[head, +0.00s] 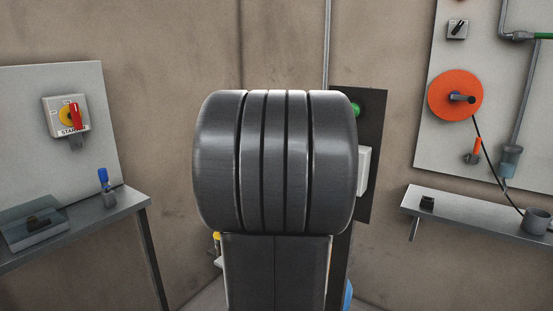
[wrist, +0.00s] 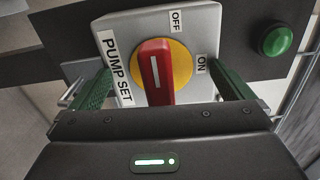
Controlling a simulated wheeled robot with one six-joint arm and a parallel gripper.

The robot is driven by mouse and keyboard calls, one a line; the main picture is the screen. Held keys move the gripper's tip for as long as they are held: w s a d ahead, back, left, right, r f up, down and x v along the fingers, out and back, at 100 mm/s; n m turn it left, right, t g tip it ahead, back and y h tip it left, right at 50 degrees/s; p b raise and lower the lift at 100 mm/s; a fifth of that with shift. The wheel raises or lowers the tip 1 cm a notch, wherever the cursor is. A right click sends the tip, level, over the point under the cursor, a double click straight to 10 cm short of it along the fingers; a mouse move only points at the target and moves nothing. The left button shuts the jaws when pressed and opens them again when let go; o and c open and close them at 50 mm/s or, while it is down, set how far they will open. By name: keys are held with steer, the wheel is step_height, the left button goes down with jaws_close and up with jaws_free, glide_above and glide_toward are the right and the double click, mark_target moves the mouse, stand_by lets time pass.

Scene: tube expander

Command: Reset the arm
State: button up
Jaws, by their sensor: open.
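In the wrist view my gripper (wrist: 163,75) is open, its two green fingers apart on either side of a switch. The switch is a grey box (wrist: 199,42) labelled PUMP SET, with OFF and ON marks. A red handle (wrist: 154,70) on a yellow disc (wrist: 180,58) sits between the fingers, with a gap on each side. The handle lies roughly upright in the picture, its lower end near my gripper body. In the head view my own dark arm link (head: 275,160) fills the middle and hides my gripper and this switch.
A green button (wrist: 275,40) on a dark panel is close by on the right. In the head view, a switch with a red handle (head: 76,117) is above the left bench (head: 110,205). An orange disc (head: 440,95) is above the right shelf (head: 470,212).

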steer(key=shift+s+a+r+m, duration=0.1)
steer(key=shift+s+a+m, duration=0.1)
steer(key=shift+m, duration=0.6)
steer(key=shift+d+m, duration=0.1)
steer(key=shift+m, duration=1)
